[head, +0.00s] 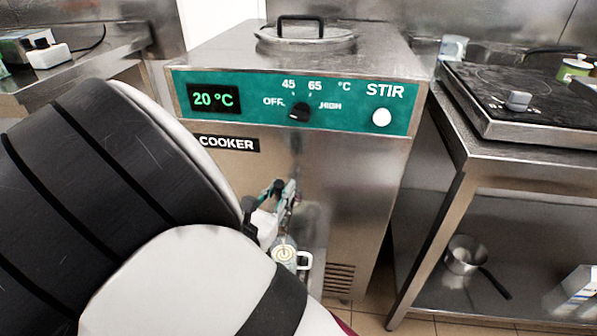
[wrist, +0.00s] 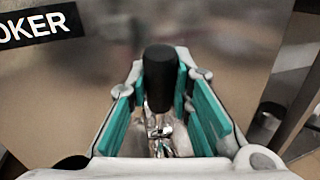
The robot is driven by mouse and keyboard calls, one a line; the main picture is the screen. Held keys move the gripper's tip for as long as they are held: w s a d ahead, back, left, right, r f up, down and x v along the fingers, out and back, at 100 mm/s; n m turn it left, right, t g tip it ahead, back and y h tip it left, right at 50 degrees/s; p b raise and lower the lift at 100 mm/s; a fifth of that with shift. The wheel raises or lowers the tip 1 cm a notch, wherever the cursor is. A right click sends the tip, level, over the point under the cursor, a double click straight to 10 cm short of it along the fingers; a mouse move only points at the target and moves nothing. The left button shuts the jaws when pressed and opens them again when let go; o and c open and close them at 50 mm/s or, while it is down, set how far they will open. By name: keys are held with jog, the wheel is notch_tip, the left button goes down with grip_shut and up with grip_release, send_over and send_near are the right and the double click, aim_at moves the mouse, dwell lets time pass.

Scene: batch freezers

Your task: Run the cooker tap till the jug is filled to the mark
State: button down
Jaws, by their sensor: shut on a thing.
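The steel cooker (head: 330,165) stands in front of me, with a green panel reading 20 °C. My gripper (head: 280,192) is at its front below the COOKER label, largely hidden by my arm in the head view. In the wrist view my gripper (wrist: 160,95) has its teal-padded fingers on either side of the black tap handle (wrist: 160,72) and is shut on it. The metal tap body (wrist: 158,130) shows between the fingers. The jug (head: 287,253), with a white handle, is below the tap, partly hidden. Its mark and level cannot be made out, nor any flow.
The panel holds a black dial (head: 299,111) and a white STIR button (head: 381,117). A lid (head: 305,38) covers the cooker's top. A steel table (head: 500,150) with a hob stands right, a saucepan (head: 465,257) on its lower shelf. Another counter (head: 90,50) is left.

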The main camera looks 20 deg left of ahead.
jog(key=shift+w+r+g+p, duration=0.25)
jog(key=shift+g+p, duration=0.05)
jog(key=shift+p, duration=0.4)
jog(key=shift+w+r+g+p, duration=0.1)
jog(key=shift+w+g+p, duration=0.45)
jog(key=shift+p, duration=0.5)
jog(key=shift+w+a+f+n+g+p, duration=0.25)
jog(key=shift+w+n+g+p, duration=0.1)
jog(key=shift+g+p, duration=0.35)
jog(key=c, duration=1.4)
grip_release()
jog(key=v, duration=1.2)
jog(key=shift+d, duration=0.1)
